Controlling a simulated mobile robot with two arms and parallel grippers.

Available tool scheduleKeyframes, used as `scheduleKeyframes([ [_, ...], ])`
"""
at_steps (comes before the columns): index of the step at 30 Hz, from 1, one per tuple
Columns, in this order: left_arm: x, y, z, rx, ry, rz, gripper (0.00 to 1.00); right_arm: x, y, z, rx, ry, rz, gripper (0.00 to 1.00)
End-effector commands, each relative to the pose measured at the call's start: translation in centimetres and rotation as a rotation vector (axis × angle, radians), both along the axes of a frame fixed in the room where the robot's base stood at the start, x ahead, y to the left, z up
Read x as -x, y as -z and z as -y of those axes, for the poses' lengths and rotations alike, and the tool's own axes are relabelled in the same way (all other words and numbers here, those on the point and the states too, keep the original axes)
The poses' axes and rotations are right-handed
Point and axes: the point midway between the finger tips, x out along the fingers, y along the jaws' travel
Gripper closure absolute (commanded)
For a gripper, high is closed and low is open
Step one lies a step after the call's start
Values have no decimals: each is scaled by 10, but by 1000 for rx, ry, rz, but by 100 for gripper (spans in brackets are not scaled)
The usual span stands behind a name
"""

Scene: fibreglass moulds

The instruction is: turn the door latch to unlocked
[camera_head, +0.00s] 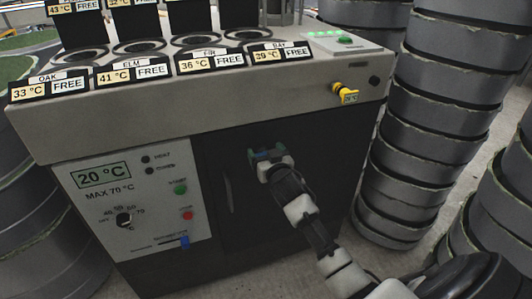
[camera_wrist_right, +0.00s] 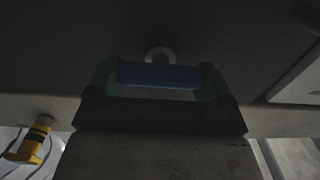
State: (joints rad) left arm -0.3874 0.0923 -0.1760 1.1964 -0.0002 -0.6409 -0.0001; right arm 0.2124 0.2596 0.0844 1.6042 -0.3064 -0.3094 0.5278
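The door latch is a blue bar (camera_wrist_right: 158,75) on a pale round mount, set on the dark cabinet door (camera_head: 318,185). In the wrist view the bar lies level across the gap between the fingers of my right gripper (camera_wrist_right: 160,82). The fingers stand wide apart at the bar's two ends and appear to touch it. In the head view my right gripper (camera_head: 268,156) is at the upper part of the door and covers most of the latch. Any lock marking is hidden. My left gripper is not in view.
A vertical handle (camera_head: 228,188) is on the door's left. A control panel (camera_head: 130,205) with knob, buttons and a blue slider is further left. A yellow valve (camera_head: 346,92) juts out at the upper right. Stacked grey moulds (camera_head: 430,125) stand to the right.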

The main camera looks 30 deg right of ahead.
Motion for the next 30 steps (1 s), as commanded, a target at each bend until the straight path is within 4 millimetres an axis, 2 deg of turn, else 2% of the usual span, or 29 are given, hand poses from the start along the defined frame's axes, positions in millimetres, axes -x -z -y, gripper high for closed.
scheduleKeyframes([
  [1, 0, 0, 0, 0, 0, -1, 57, 0, 0, 0, 0, 0, 0, 26],
  [4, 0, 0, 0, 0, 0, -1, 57, 0, 0, 0, 0, 0, 0, 41],
  [5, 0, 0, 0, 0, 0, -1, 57, 0, 0, 0, 0, 0, 0, 43],
  [14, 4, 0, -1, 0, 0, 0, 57, 0, -1, -1, 45, 0, -11, 43],
  [20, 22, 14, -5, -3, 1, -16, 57, 0, -2, -1, 156, 0, -39, 43],
  [30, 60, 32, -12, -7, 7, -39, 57, -1, -1, -4, 458, 0, -111, 43],
])
